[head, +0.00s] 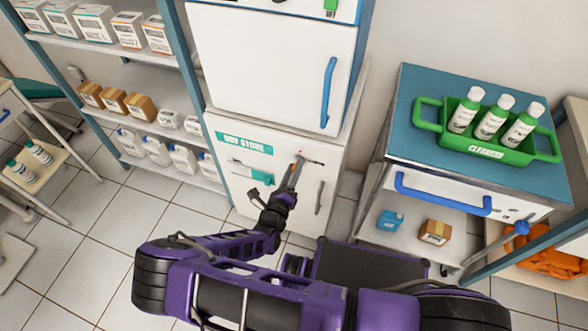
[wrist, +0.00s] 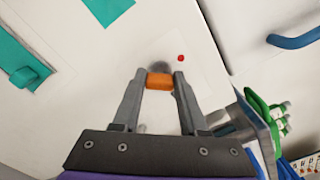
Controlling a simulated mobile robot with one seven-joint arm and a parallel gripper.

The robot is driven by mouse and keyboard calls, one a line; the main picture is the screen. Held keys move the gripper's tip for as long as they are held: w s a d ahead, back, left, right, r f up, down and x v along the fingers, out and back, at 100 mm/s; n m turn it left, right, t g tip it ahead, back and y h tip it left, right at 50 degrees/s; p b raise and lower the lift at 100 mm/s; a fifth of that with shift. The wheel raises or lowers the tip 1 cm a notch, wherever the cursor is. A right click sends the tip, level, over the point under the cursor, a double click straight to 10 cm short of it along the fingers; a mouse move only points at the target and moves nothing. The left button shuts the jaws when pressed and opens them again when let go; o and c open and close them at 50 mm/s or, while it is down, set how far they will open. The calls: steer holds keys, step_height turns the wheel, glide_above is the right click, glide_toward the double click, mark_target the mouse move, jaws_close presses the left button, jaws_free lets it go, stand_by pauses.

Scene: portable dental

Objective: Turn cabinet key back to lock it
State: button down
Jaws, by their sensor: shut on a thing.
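The white cabinet (head: 246,185) with a teal label strip stands low in the middle of the head view. Its front also fills much of the wrist view (wrist: 85,95). An orange key (wrist: 159,81) sits at the cabinet front in the wrist view. My gripper (wrist: 160,82) is shut on the orange key, one finger on each side. In the head view my gripper (head: 299,160) reaches the upper part of the cabinet front, and the key is mostly hidden there. A small red dot (wrist: 181,58) shows on the front just beyond the key. The lock itself is hidden behind the key.
A grey handle (head: 319,197) is right of my gripper on the cabinet. A white unit with a blue handle (head: 328,92) stands above. Shelves with boxes (head: 125,50) are left. A blue-topped cart (head: 410,130) with a green bottle tray (head: 450,143) is right.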

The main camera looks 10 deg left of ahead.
steer(key=n, duration=0.4)
steer(key=shift+f+b, duration=0.1)
steer(key=shift+b, duration=0.3)
steer(key=shift+n, duration=1.7)
steer(key=shift+b, duration=0.3)
steer(key=shift+c, duration=2.2)
jaws_free()
steer(key=s+a, duration=0.1)
steer(key=s, duration=1.6)
steer(key=shift+s+a+p, duration=0.2)
steer(key=shift+p, duration=0.1)
